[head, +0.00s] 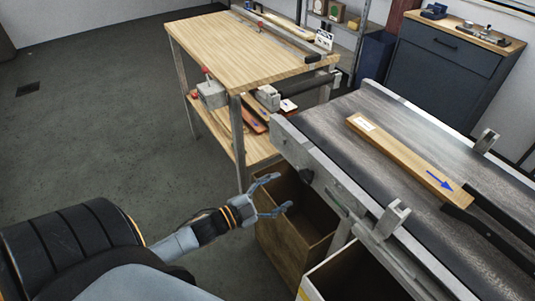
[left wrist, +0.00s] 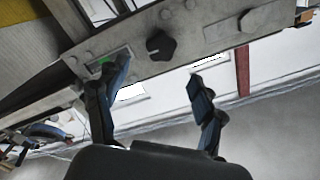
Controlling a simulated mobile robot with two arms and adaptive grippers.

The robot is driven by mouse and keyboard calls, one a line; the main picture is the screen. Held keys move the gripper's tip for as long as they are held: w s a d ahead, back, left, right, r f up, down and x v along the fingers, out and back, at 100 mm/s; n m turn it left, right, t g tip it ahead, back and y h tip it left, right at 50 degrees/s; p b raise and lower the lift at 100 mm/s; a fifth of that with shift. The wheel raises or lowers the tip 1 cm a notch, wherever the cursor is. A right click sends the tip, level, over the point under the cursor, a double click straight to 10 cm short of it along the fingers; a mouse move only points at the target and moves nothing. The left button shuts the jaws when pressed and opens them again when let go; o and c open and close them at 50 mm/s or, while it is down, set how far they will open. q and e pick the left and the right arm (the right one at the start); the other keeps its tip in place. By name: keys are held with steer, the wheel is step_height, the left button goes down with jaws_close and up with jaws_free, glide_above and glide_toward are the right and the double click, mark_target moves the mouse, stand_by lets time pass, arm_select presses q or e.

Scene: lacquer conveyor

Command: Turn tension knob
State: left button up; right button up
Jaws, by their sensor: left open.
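The tension knob (head: 306,175) is a small black knob on the grey side rail of the conveyor (head: 345,195). In the left wrist view the black knob (left wrist: 160,45) has a lobed shape and sits on the metal side plate, beyond the gap between my fingers. My left gripper (head: 281,193) is open and empty, just left of the knob and apart from it. In the left wrist view my left gripper (left wrist: 159,78) shows its two fingers spread on either side below the knob. My right gripper is not in view.
A wooden board (head: 400,155) with a blue arrow lies on the conveyor belt. Open wooden boxes (head: 277,240) stand below the conveyor rail. A wooden workbench (head: 225,45) stands behind. The floor at the left is clear.

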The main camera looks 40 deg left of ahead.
arm_select(q)
steer(key=v, duration=0.3)
steer(key=shift+s+a, duration=0.1)
steer(key=shift+s, duration=0.25)
steer(key=s+a+f+n+g+y, duration=0.1)
steer(key=s+f+n+g+y, duration=0.15)
steer(key=f, duration=0.75)
steer(key=s+a+f+n+g+y, duration=0.15)
steer(key=s+f, duration=0.25)
steer(key=f, duration=0.6)
steer(key=s+a+f+n+g+y, duration=0.1)
steer(key=s+f+n+g+y, duration=0.2)
steer(key=f, duration=0.7)
steer(key=s+d+f+n+g, duration=0.1)
steer(key=s+d+f+g, duration=0.3)
steer(key=s+f, duration=0.4)
steer(key=s+d+f+n+g+h, duration=0.1)
steer(key=s+d+f+g, duration=0.4)
steer(key=s, duration=1.1)
step_height(320, 180, down, 4)
steer(key=shift+s+d+r, duration=0.1)
steer(key=shift+s+d, duration=0.2)
steer(key=shift+d, duration=0.4)
